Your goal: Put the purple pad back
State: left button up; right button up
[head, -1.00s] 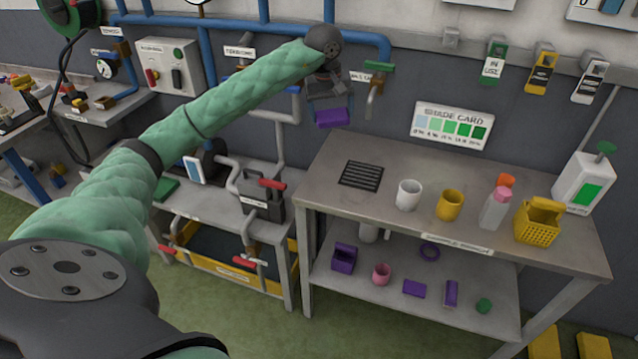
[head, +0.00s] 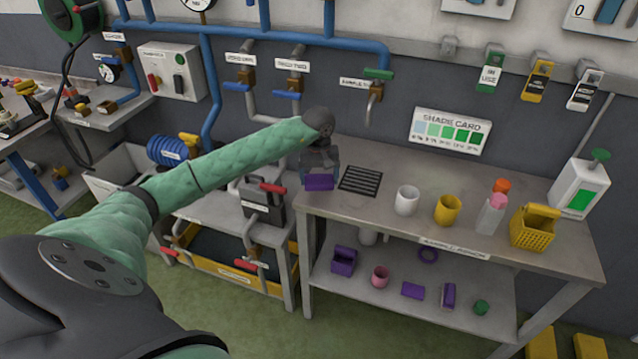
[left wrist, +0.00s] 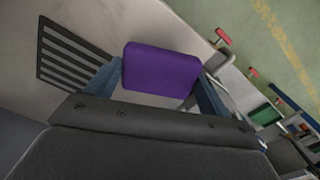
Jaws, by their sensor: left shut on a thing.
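The purple pad (head: 319,182) is held by my left gripper (head: 319,174) above the left end of the bench's top, left of the black slotted grate. In the left wrist view the pad (left wrist: 160,72) sits between the two fingers of the gripper (left wrist: 158,85), which is shut on it. My right gripper is not in view.
The bench top (head: 380,215) bears the grate (head: 361,181), a white cup (head: 407,200), a yellow cup (head: 447,210), a pink-capped bottle (head: 492,214) and a yellow basket (head: 533,228). A sample tap (head: 374,92) juts from the wall above. A pink cup (head: 380,276) stands on the lower shelf.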

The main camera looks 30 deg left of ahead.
aim_at(319, 180)
pick_arm(q)
jog(key=shift+f+p, duration=0.9)
jog(key=shift+f, duration=1.1)
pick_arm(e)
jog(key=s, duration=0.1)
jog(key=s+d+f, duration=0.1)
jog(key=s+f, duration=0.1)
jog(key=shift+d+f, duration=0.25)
pick_arm(q)
jog(key=shift+f, duration=0.1)
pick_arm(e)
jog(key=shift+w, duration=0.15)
pick_arm(q)
jog(key=o, duration=0.8)
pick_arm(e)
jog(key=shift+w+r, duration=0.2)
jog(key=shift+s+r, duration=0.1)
